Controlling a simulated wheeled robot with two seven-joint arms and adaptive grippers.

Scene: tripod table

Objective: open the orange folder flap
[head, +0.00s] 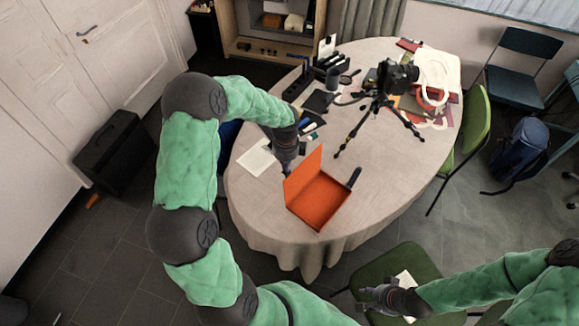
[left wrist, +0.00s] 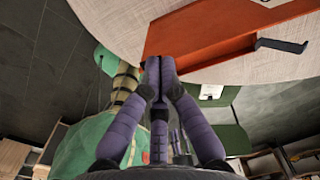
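The orange folder (head: 318,200) lies on the near part of the round table. Its flap (head: 302,176) stands raised along the left side, and the orange inside of the folder shows. My left gripper (head: 285,165) is just behind and left of the raised flap. In the left wrist view its purple fingers (left wrist: 158,66) are drawn together, with the tips at the edge of the orange folder (left wrist: 215,38). Whether they touch it is not clear. Nothing shows between the tips. My right gripper (head: 368,296) is over the green chair, away from the table; its fingers are too small to judge.
A dark bar-like piece (head: 354,178) sticks up at the folder's right edge; it also shows in the left wrist view (left wrist: 281,45). A camera on a tripod (head: 385,95) stands behind. White paper (head: 257,158) lies at left. The table right of the folder is clear.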

